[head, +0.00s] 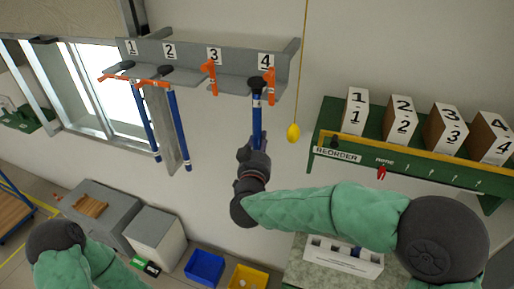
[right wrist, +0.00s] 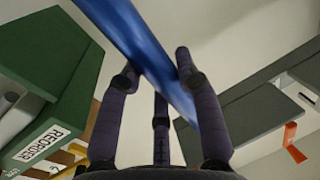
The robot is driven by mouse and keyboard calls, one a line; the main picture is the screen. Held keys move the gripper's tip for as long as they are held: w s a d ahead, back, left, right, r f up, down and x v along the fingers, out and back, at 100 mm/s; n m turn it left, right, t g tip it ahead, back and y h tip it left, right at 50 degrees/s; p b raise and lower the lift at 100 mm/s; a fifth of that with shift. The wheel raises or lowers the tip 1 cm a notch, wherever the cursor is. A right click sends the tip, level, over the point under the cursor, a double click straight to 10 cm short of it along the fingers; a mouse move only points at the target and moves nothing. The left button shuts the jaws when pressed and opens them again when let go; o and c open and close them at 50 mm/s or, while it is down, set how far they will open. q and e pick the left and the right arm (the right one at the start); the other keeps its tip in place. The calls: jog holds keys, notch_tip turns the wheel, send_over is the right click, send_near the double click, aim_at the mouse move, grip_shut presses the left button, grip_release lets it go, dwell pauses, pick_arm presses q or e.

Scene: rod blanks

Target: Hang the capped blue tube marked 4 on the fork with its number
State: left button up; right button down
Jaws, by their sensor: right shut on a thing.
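The blue tube (head: 257,112) with a black cap is upright just below the number 4 plate (head: 265,61). Its cap is beside the orange latch (head: 269,83) of fork 4; I cannot tell whether the fork bears it. A small pale mark on the tube is too small to read. My right gripper (head: 256,147) is shut on the tube's lower part. In the right wrist view the tube (right wrist: 150,50) runs slantwise between the fingers (right wrist: 157,78). My left gripper is out of view; only my left arm shows at the lower left.
The grey rack (head: 190,50) holds capped blue tubes at fork 1 (head: 145,118) and fork 2 (head: 179,128). Fork 3 (head: 211,77) has no tube. A yellow pull knob (head: 293,133) hangs on a cord close right. A green reorder shelf (head: 325,123) with numbered boxes stands farther right.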

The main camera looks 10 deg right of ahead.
jog(key=shift+w+d+f+b, duration=0.35)
jog(key=shift+w+d, duration=0.1)
jog(key=shift+w, duration=0.25)
jog(key=shift+w+d+f+b, duration=0.25)
jog(key=shift+w+d+b, duration=0.15)
jog(key=shift+w, duration=0.3)
jog(key=shift+d, duration=0.1)
jog(key=c, duration=0.8)
grip_release()
jog(key=shift+s, duration=0.1)
